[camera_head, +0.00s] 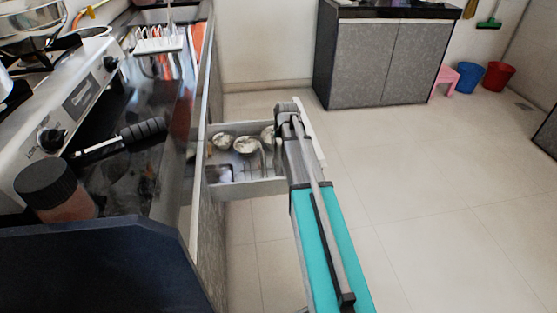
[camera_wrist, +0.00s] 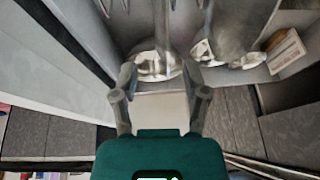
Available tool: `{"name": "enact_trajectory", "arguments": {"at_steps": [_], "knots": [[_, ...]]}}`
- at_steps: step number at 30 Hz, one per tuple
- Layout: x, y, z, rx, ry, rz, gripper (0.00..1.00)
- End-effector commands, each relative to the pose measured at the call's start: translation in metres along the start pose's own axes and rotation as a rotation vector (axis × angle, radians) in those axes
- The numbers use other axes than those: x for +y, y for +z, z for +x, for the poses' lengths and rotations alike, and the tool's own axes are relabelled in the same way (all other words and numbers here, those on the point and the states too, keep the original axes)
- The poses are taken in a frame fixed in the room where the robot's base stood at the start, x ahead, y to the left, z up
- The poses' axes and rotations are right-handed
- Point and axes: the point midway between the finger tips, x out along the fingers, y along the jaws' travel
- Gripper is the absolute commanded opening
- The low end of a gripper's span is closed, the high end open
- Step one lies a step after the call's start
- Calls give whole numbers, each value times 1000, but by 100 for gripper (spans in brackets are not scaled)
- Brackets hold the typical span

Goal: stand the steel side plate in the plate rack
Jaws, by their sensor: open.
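Several shiny round metal pieces lie in an open drawer (camera_head: 252,187); one metal piece (camera_head: 245,145) is near its middle. I cannot tell for sure which is the steel side plate. In the wrist view a shiny metal piece (camera_wrist: 152,68) lies just beyond and between my fingers, partly hidden by the gripper. My gripper (camera_wrist: 158,78) is open, with nothing held between its fingers. In the head view my arm reaches the drawer's right side and hides the fingertips. A white slotted rack (camera_head: 158,44), apparently the plate rack, stands at the far end of the dark counter.
A small box (camera_wrist: 286,50) lies in the drawer. A grey cabinet (camera_head: 385,62) stands at the back.

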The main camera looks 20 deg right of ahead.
Motion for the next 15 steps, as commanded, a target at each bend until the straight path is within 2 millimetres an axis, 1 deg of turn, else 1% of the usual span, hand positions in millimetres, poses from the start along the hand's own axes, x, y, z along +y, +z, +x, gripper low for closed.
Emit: {"name": "enact_trajectory", "arguments": {"at_steps": [10,15], "knots": [[0,0,0,0,0,0,59],[0,1,6,0,0,0,59]]}}
